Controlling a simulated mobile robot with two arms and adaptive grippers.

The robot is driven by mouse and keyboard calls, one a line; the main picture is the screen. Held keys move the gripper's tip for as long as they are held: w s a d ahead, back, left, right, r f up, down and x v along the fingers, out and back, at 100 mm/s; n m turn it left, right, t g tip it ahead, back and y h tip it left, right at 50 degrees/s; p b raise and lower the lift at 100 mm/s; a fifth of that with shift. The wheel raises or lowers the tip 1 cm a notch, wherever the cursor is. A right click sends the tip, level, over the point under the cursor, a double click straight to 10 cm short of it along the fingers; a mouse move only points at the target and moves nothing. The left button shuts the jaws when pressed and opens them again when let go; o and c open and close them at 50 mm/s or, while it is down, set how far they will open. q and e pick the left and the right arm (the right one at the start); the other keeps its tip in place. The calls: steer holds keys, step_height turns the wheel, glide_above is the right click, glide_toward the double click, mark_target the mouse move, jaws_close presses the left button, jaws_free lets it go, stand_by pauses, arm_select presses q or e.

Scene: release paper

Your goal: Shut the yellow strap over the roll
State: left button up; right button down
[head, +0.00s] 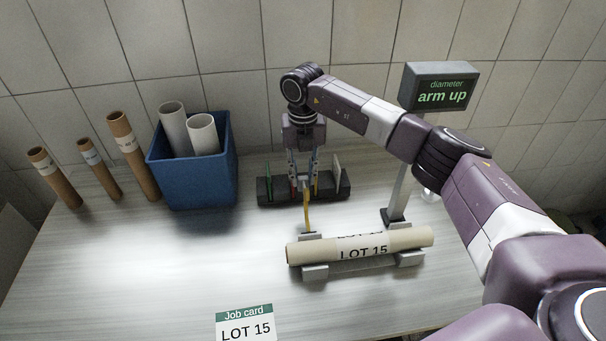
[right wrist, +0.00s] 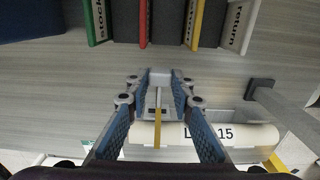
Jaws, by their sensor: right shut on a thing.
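The tan roll (head: 362,246), labelled LOT 15, lies across a grey cradle (head: 315,272). It also shows in the right wrist view (right wrist: 255,135). The yellow strap (head: 307,216) stands up behind the left part of the roll, not over it. In the right wrist view the strap (right wrist: 157,128) runs between my fingers to a pale end piece (right wrist: 160,75). My right gripper (head: 303,182) points down above the strap's base, shut on the strap's upper end; its tips (right wrist: 162,78) show in the wrist view. My left gripper is not in view.
A dark rack (head: 265,196) with coloured upright cards stands just behind my right gripper. A display (head: 440,86) reading "diameter arm up" stands on a post behind the roll.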

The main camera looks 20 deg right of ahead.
mark_target(307, 192)
steer(key=shift+r, duration=0.15)
steer(key=shift+s+a+r+t, duration=0.15)
steer(key=shift+s+r+t, duration=0.3)
steer(key=shift+s+t, duration=0.15)
steer(key=shift+s+a+r+t+h+b, duration=0.1)
steer(key=shift+s+r+t+h+b, duration=0.2)
steer(key=shift+s+t+b, duration=0.2)
steer(key=s+t+b, duration=0.1)
steer(key=b, duration=0.2)
steer(key=s+a+r+t+b, duration=0.1)
steer(key=s+b, duration=0.1)
steer(key=b, duration=0.1)
steer(key=s+r+t+h+b, duration=0.1)
steer(key=t+b, duration=0.1)
steer(key=b, duration=0.1)
steer(key=shift+s+a+r, duration=0.1)
steer(key=shift+s+a, duration=0.05)
steer(key=shift+s, duration=0.1)
steer(key=shift+s+a+r+t+b, duration=0.1)
steer(key=shift+s+r+t+b, duration=0.35)
steer(key=shift+b, duration=0.45)
steer(key=shift+f, duration=0.1)
